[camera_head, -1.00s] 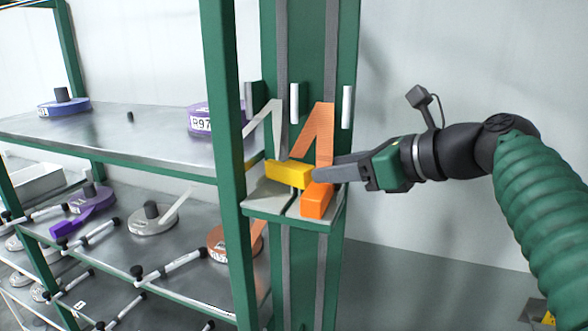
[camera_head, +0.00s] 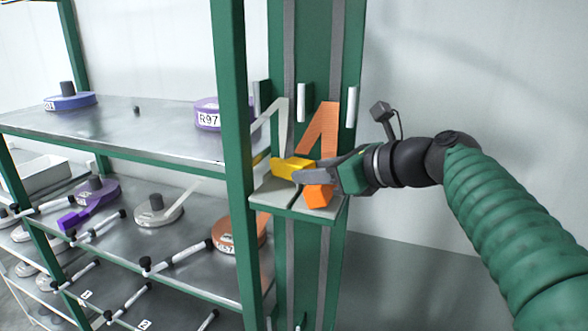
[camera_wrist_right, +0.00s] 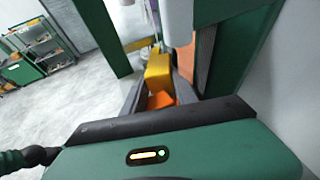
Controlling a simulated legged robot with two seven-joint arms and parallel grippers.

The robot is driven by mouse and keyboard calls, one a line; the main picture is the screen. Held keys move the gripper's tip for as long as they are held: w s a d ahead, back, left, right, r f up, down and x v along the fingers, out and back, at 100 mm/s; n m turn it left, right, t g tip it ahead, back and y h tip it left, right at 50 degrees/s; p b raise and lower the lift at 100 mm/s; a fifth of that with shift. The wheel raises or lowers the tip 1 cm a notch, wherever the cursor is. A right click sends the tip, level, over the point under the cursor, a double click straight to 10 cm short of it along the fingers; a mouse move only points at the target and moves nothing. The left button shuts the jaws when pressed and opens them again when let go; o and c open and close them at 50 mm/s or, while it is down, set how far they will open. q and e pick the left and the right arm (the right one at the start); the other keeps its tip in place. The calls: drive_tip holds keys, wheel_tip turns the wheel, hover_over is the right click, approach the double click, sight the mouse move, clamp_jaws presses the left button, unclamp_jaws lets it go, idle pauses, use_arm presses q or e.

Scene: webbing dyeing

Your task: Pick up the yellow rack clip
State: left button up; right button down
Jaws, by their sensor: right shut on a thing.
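The yellow rack clip (camera_head: 291,168) is a small block above the small shelf on the green post. My right gripper (camera_head: 300,172) reaches in from the right and is shut on the clip. In the right wrist view the yellow clip (camera_wrist_right: 158,72) sits between the fingers of my right gripper (camera_wrist_right: 160,88). An orange block (camera_head: 318,196) is just below and behind the fingers, at the foot of an orange strap (camera_head: 322,130). My left gripper is not in view.
A grey-white strap (camera_head: 272,125) hangs beside the orange one. Left of the post, rack shelves (camera_head: 120,135) hold webbing rolls, including a purple roll (camera_head: 207,113) and an orange-brown roll (camera_head: 238,236). The wall at right is clear.

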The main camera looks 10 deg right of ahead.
drive_tip(key=shift+w+d+f, duration=0.1)
drive_tip(key=shift+d+f, duration=0.1)
drive_tip(key=shift+f, duration=0.15)
